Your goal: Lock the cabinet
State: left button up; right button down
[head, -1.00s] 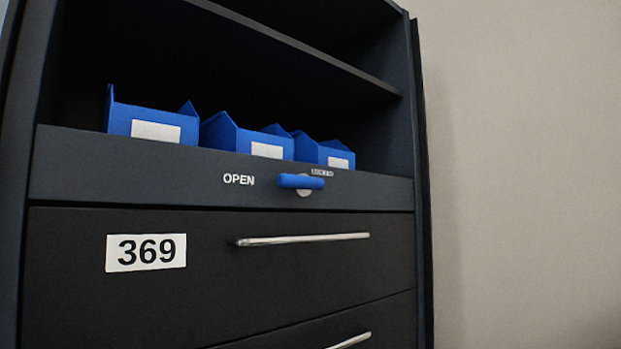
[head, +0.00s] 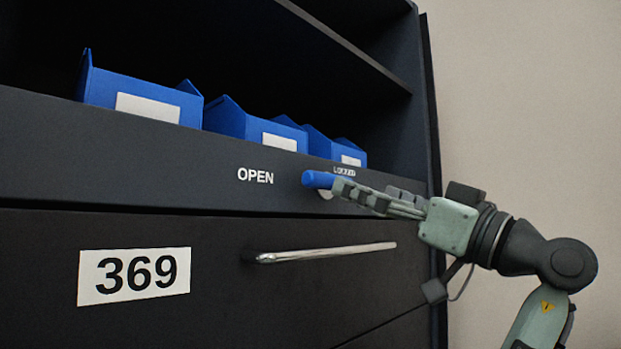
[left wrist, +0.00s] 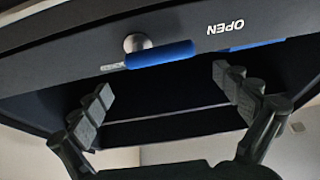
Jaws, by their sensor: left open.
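The dark cabinet (head: 150,150) carries a blue lever (head: 318,179) on a round silver pivot, in the band between the OPEN label (head: 255,176) and the LOCKED label (head: 344,172). The lever lies about horizontal. My left gripper (head: 362,193) is at the lever from the right in the head view, partly hiding its right end. In the left wrist view, which is upside down, the lever (left wrist: 160,54) points from its pivot toward OPEN. The fingers of the open gripper (left wrist: 163,82) stand apart on either side of it; I see no clear contact.
Several blue bins (head: 245,122) with white labels stand on the shelf just above the lever. A metal drawer handle (head: 320,253) sticks out below it, beside the number 369 sign (head: 134,276). A bare wall (head: 530,90) is at the right.

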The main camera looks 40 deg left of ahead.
aim_at(334, 176)
pick_arm(q)
jog(key=shift+a+r, duration=0.35)
jog(key=shift+a, duration=0.2)
jog(key=p+x, duration=0.1)
jog(key=x, duration=0.4)
jog(key=shift+a+p, duration=0.1)
jog(key=shift+p, duration=0.2)
jog(key=shift+a+r, duration=0.25)
jog(key=shift+a, duration=0.4)
pick_arm(e)
jog(key=shift+s+f, duration=0.2)
jog(key=shift+f, duration=1.9)
pick_arm(q)
jog(key=c, duration=1.5)
pick_arm(e)
jog(key=shift+a, duration=0.1)
